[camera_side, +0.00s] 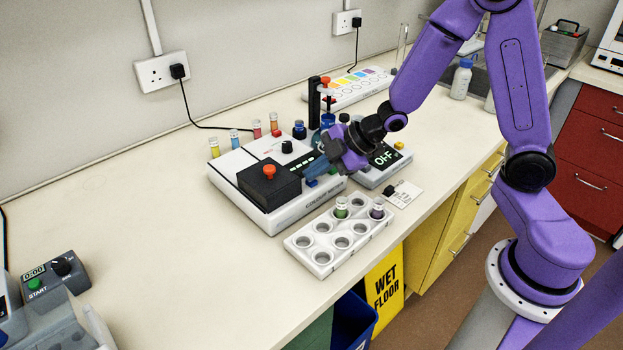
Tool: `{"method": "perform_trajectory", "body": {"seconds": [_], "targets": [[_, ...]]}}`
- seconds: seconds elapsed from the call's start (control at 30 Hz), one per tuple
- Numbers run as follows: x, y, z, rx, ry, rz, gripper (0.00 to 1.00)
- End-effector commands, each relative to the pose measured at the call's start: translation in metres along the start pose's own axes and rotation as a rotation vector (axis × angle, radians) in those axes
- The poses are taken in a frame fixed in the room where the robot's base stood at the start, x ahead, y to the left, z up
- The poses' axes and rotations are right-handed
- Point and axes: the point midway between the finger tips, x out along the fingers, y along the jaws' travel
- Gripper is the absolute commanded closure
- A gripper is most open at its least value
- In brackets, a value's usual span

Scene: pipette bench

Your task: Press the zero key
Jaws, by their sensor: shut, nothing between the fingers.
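The white colour meter (277,219) stands on the bench with a black lid (262,187) carrying a red-orange knob (269,172). A small blue key (311,182) shows low on the meter's front right. No key lettering is legible, so I cannot tell which key is the zero key. My gripper hides part of the meter's panel.
A white rack (298,256) with two capped vials stands in front. A device (372,178) with a dark display reading like "OFF" is right of the meter. Several coloured vials (214,148) stand behind. The left bench is clear up to a START timer (50,275).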

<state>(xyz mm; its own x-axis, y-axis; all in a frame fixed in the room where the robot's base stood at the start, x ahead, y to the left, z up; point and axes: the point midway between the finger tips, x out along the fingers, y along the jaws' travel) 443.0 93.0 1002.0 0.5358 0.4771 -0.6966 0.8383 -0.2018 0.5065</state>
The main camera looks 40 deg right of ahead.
Motion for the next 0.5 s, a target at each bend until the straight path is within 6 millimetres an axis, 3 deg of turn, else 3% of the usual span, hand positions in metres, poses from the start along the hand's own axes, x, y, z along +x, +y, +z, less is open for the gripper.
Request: {"method": "perform_trajectory", "body": {"seconds": [0.5], "targets": [[-0.012,0.008,-0.007,0.001,-0.002,-0.001,1.00]]}}
